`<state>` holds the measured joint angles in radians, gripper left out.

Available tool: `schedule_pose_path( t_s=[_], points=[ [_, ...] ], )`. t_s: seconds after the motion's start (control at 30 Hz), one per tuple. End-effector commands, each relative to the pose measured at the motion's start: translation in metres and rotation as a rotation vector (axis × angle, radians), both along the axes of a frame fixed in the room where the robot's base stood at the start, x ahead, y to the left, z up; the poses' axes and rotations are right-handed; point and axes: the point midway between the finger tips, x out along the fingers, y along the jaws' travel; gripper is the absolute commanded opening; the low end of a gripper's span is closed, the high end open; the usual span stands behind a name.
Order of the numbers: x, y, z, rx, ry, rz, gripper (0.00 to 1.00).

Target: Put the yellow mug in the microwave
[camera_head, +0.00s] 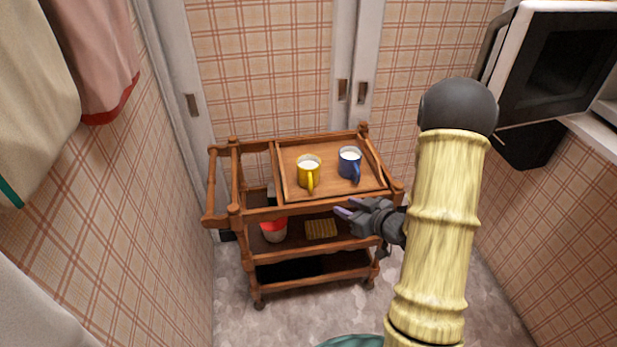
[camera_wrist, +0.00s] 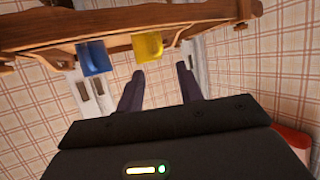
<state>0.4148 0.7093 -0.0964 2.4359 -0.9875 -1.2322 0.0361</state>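The yellow mug (camera_head: 304,174) stands upright on the tray on top of a wooden cart, with a white filling and its handle toward me. It also shows in the wrist view (camera_wrist: 148,46), in an upside-down picture, beyond the fingertips. My gripper (camera_head: 346,208) is at the cart's front right, lower than the tray and apart from the mug. In the wrist view its two fingers (camera_wrist: 161,82) are spread with nothing between them. The microwave (camera_head: 510,62), white with a dark window, is at the upper right; I cannot tell whether its door is open.
A blue mug (camera_head: 348,165) stands right of the yellow one on the wooden tray (camera_head: 337,192). Plaid walls and cabinet doors close in the space.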

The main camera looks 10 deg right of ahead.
Motion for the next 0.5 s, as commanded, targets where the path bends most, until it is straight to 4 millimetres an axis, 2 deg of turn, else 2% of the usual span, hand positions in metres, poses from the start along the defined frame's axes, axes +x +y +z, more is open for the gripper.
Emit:
schedule_pose_path(
  t_s=[0.17, 0.5],
  points=[
    [0.015, 0.009, -0.009, -0.001, 0.002, 0.004, 0.36],
    [0.064, 0.035, -0.032, -0.001, 0.001, 0.004, 0.36]
  ],
)
